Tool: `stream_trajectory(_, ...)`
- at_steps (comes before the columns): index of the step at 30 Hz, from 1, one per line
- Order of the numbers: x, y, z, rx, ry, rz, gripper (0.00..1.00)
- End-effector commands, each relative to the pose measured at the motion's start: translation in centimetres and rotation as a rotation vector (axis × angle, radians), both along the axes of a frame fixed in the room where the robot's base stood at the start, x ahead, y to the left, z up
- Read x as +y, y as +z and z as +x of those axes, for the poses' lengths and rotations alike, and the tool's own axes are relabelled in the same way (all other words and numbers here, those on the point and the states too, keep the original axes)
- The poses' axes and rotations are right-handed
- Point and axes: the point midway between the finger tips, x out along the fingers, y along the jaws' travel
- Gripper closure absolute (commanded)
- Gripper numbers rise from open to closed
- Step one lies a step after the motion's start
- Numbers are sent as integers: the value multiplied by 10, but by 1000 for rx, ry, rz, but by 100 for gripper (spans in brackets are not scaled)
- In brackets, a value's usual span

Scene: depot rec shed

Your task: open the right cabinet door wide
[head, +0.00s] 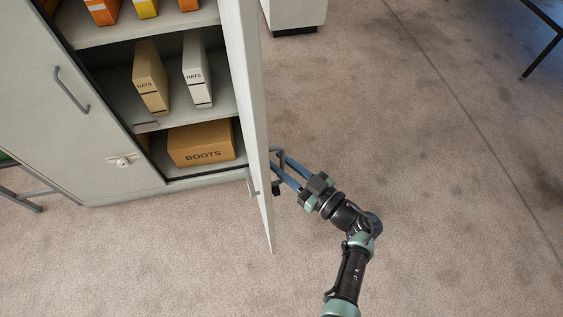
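The right cabinet door (246,95) is swung well out from the cabinet and shows nearly edge-on in the head view. The shelves behind it are in plain sight.
The shelves hold a BOOTS box (202,145), a tan HATS file (150,78) and a white HATS file (197,70). A pale unit (293,12) stands behind the door. A dark table frame (541,55) is at the top right. The carpet (430,150) to the right is clear.

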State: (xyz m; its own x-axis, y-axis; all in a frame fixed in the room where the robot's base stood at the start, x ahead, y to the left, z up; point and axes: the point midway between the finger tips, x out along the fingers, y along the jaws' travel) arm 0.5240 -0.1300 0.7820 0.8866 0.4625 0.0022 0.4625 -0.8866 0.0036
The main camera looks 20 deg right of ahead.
Motion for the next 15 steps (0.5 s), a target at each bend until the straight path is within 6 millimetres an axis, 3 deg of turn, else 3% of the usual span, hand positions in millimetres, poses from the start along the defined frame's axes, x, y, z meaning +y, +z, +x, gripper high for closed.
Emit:
stream_trajectory(7,-9,-2,-15,3,-4,1,73)
stream_trajectory(15,-36,-2,-67,2,-6,-1,73)
